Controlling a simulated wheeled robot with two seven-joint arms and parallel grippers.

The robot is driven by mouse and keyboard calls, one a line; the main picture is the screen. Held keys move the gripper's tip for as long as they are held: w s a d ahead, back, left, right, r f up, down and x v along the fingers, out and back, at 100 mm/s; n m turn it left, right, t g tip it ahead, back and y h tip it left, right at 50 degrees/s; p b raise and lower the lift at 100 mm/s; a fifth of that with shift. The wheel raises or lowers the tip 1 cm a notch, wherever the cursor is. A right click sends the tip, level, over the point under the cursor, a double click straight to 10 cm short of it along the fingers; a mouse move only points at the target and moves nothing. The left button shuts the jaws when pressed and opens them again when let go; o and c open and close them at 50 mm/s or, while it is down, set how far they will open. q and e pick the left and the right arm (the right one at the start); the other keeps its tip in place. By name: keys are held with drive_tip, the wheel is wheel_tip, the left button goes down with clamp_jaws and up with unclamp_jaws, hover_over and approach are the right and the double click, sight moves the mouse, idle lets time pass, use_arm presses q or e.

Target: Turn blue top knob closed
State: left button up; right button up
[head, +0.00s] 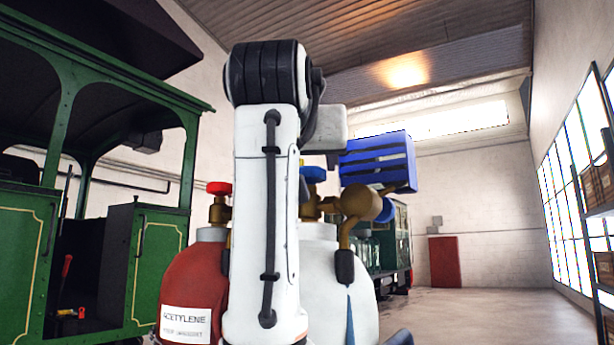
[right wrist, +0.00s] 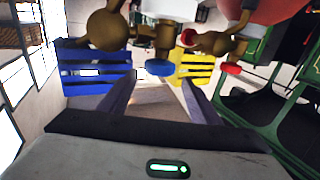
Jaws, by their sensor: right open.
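The blue top knob (head: 313,173) sits on the brass valve of a white gas cylinder (head: 322,265) in the head view, partly hidden by my white right arm. In the right wrist view, which looks upside down, the blue knob (right wrist: 160,67) lies between and just beyond the tips of my right gripper (right wrist: 158,82). The gripper is open with nothing between its fingers. I cannot tell how far the knob is from the fingertips. My left gripper is not in view.
A red acetylene cylinder (head: 195,280) with a red knob (head: 219,188) stands beside it on the left. A brass regulator (head: 358,202) juts right. A blue slatted piece (head: 378,160) appears beyond. The green tram (head: 160,250) is at left; open floor lies right.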

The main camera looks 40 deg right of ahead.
drive_tip(key=v, duration=0.3)
drive_tip(key=shift+s+a+b, duration=0.25)
drive_tip(key=shift+b, duration=0.05)
idle(0.3)
